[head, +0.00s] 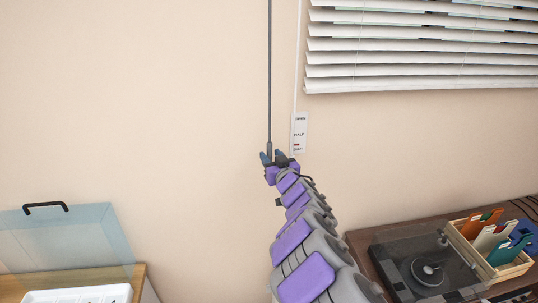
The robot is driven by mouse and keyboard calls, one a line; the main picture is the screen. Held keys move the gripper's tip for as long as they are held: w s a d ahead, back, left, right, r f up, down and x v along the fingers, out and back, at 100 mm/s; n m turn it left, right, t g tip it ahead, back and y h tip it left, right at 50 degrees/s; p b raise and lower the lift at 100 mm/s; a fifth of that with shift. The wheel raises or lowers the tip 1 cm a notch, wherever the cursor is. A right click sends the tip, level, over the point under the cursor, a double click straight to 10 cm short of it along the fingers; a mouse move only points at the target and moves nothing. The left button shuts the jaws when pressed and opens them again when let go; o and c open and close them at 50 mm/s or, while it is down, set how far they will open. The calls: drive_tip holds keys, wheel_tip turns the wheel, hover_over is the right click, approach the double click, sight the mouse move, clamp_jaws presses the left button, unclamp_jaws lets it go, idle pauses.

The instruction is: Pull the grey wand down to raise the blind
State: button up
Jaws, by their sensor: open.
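The grey wand (269,75) hangs straight down along the wall, left of the blind. Its thicker lower end comes down to my gripper (272,156). My gripper is open, with its fingers at the wand's lower end; I cannot tell whether they touch it. The white slatted blind (420,58) covers the upper right, with its bottom edge in view. A white label strip (299,132) on the wall right of the wand has several words and a small red mark near its lowest word.
A dark turntable (425,268) and a wooden crate (490,250) of coloured sleeves stand on a brown cabinet at the lower right. A clear box with a black handle (45,206) stands at the lower left.

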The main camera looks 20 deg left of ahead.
drive_tip(key=shift+x, duration=0.95)
drive_tip(key=shift+w+a, duration=0.15)
drive_tip(key=shift+w, duration=0.05)
clamp_jaws()
